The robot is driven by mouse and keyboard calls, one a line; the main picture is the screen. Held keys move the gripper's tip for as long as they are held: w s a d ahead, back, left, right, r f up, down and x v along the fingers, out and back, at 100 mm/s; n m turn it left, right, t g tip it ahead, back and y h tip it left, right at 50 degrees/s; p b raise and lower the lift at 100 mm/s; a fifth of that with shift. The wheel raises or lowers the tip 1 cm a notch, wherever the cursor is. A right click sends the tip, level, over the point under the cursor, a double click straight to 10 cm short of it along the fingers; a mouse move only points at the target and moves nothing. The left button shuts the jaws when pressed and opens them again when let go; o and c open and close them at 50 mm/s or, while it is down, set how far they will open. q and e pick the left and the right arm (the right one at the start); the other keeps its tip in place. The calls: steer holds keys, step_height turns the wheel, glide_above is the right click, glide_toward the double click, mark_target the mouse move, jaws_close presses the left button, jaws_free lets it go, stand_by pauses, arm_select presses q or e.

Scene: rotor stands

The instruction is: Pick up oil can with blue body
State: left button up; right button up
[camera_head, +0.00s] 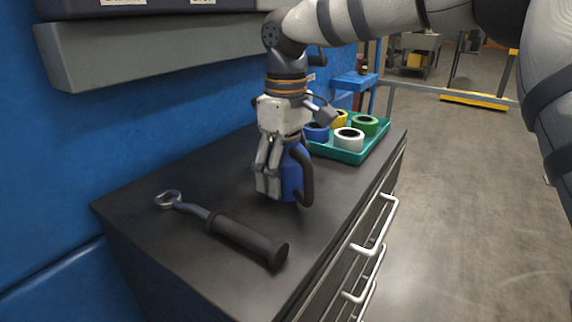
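The oil can (292,170) has a blue body and a black curved handle on its right side. It stands upright on the dark top of the drawer cabinet (190,255). My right gripper (268,180) is directly over it, pointing down, with pale fingers along the can's near left side. The gripper's body hides the can's top. Whether the fingers are closed on the can cannot be made out, as the far side is hidden. My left gripper is not in view.
A wrench (180,204) with a thick black handle lies in front. Behind the can, a green tray (345,155) holds several tape rolls, including a white roll (349,139) and a green roll (365,125). A blue wall runs along the left, under a grey shelf (150,50).

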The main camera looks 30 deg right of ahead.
steer(key=c, duration=0.7)
steer(key=shift+r, duration=0.2)
step_height(320, 180, up, 2)
steer(key=shift+w+r, duration=0.1)
steer(key=shift+r, duration=0.1)
steer(key=s+a+r, duration=0.2)
steer(key=a+r, duration=0.1)
steer(key=s+a+r, duration=0.3)
steer(key=a+r, duration=0.1)
steer(key=s+a+r, duration=0.3)
steer(key=a, duration=0.1)
steer(key=shift+s+a+r, duration=0.1)
steer(key=shift+s+r, duration=0.05)
steer(key=shift+s, duration=0.1)
